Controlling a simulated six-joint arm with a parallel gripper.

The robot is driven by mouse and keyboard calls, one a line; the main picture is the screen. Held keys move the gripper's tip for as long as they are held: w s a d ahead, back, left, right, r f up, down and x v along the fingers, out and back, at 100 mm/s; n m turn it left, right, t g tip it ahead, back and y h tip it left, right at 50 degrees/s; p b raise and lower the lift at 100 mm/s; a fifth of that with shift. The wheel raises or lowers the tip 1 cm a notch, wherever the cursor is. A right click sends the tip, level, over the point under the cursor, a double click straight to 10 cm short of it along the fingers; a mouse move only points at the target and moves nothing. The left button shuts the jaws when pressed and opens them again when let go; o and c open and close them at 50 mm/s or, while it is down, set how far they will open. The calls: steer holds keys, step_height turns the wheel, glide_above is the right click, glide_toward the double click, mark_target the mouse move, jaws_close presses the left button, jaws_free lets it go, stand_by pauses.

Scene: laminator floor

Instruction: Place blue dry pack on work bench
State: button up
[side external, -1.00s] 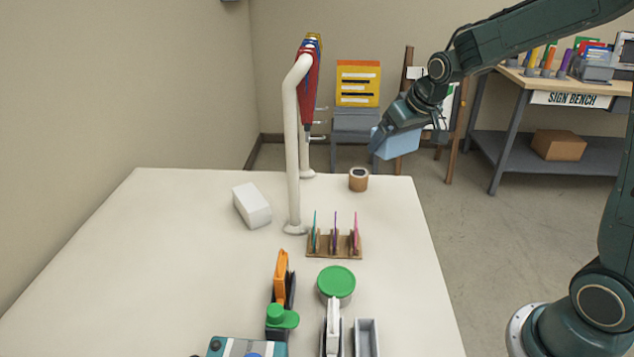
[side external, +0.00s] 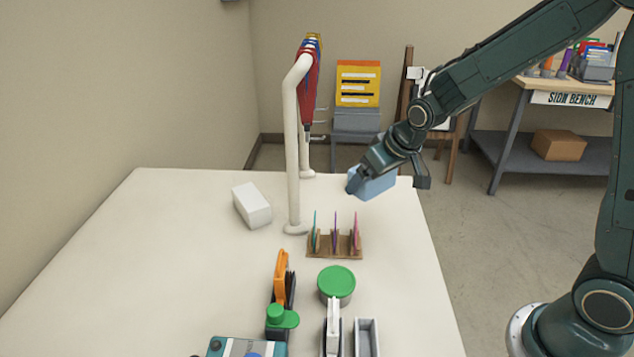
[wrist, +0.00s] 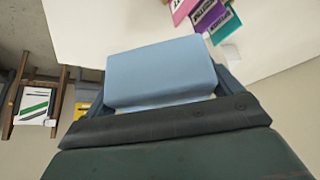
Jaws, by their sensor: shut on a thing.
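My gripper (side external: 358,184) is shut on the blue dry pack (side external: 374,184), a light blue block. It holds the pack over the far right part of the white work bench (side external: 180,270), near the bench's right edge. The pack hides the brown roll that stood there. In the wrist view the blue dry pack (wrist: 160,75) fills the space between the fingers, with the white bench top (wrist: 100,25) beyond it. I cannot tell how high the pack is above the bench.
A wooden rack (side external: 335,250) with upright coloured cards stands just nearer than the pack. A green-lidded tin (side external: 336,283) and tools stand in front. The left bench area is clear.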

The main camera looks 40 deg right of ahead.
mark_target(368, 188)
steer(key=a+f, duration=0.1)
steer(key=s+a, duration=0.1)
steer(key=shift+a+f+n, duration=0.3)
steer(key=shift+f, duration=0.1)
steer(key=shift+w+d, duration=0.1)
steer(key=w+d+r+m, duration=0.2)
steer(key=d+r, duration=0.6)
steer(key=d, duration=0.2)
steer(key=shift+d+h, duration=0.25)
steer(key=shift+h, duration=0.15)
steer(key=shift+f, duration=0.15)
step_height(368, 188, down, 15)
steer(key=shift+f, duration=0.1)
steer(key=shift+f, duration=2.15)
